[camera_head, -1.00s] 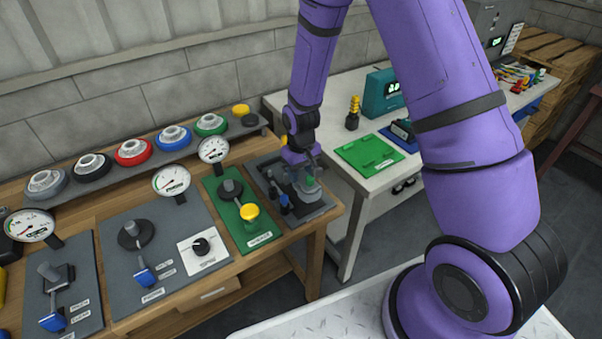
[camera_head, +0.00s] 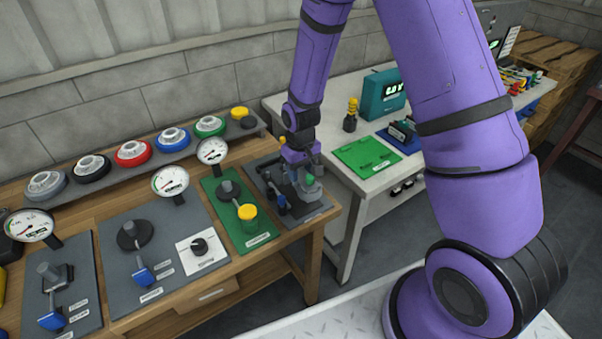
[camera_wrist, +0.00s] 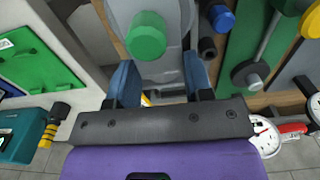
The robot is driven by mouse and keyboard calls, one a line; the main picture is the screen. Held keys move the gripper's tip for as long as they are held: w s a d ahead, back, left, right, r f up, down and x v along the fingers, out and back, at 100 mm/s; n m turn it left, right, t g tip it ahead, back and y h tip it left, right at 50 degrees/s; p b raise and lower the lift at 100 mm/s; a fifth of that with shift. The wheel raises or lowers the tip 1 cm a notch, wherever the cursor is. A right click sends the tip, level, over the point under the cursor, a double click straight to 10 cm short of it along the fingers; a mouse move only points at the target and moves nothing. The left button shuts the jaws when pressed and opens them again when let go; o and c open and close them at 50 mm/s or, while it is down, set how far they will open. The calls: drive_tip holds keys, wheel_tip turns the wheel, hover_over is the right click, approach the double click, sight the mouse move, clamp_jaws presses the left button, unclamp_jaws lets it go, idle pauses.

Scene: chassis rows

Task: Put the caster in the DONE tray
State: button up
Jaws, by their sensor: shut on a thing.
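My gripper (camera_head: 307,176) is over the dark grey panel at the right end of the wooden bench. In the wrist view my gripper (camera_wrist: 160,82) has its blue fingers on either side of a grey rounded piece (camera_wrist: 165,65) with a green round knob (camera_wrist: 146,38), and is shut on it. The piece also shows in the head view (camera_head: 309,190), low at the panel. I cannot tell for certain whether it is the caster, or whether it still touches the panel. A flat green tray (camera_head: 367,154) with an unreadable label lies on the white table to the right; it may be the DONE tray.
Dark upright pegs (camera_head: 282,203) stand just left of my gripper. A yellow-capped lever (camera_head: 247,212) stands on the green panel (camera_head: 262,233) beside them. A gauge (camera_head: 212,151) stands behind. A blue tray (camera_head: 402,139) and a teal meter (camera_head: 384,94) are near the green tray.

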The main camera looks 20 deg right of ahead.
drive_tip(key=shift+r, duration=1.45)
drive_tip(key=shift+s, duration=0.1)
